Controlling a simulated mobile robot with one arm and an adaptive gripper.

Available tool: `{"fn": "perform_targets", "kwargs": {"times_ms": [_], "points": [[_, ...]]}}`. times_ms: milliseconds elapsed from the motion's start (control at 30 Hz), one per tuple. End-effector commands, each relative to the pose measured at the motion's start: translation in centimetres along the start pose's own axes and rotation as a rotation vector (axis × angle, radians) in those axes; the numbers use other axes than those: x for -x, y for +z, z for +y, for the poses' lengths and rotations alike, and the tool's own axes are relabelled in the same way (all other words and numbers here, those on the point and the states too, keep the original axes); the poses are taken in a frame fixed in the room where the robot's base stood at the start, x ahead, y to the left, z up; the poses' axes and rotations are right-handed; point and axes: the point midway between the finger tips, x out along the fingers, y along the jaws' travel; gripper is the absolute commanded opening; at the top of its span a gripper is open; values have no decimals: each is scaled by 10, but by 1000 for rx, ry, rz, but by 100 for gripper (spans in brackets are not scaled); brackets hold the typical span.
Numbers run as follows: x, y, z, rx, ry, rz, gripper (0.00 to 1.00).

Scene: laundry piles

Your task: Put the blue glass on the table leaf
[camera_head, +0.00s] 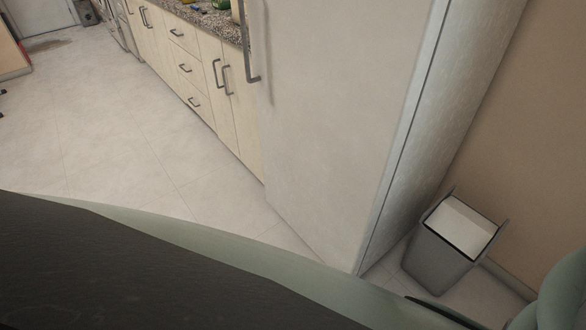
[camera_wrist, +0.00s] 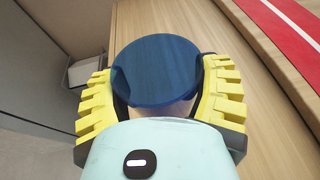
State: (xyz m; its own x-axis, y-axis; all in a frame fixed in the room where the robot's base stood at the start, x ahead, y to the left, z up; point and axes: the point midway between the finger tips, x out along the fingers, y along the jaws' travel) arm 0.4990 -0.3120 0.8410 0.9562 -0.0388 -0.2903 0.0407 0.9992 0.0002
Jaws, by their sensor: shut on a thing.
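The blue glass (camera_wrist: 156,72) is in the wrist view, seen from its round dark blue end. My gripper (camera_wrist: 160,88) has yellow ribbed fingers, one on each side of the glass, and is shut on it. A wood-grained surface (camera_wrist: 245,60) lies behind the glass and to the right. I cannot tell whether it is the table leaf or whether the glass touches it. The lower part of the glass is hidden by my gripper's body. Neither the glass nor my gripper shows in the head view.
In the head view, a tall pale fridge (camera_head: 330,110) stands in the middle, beside cabinets (camera_head: 185,65) with a granite counter (camera_head: 200,20). A grey bin (camera_head: 440,260) stands by the right wall. A red strip (camera_wrist: 290,30) crosses the wrist view's upper right.

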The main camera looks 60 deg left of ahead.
Motion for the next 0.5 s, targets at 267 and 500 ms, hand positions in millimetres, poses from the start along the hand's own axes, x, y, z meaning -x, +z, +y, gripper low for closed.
{"fn": "perform_targets", "kwargs": {"times_ms": [267, 500], "points": [[-43, 8, -9, 3, 6, 0, 24], [-52, -16, -10, -2, 4, 1, 24]]}}
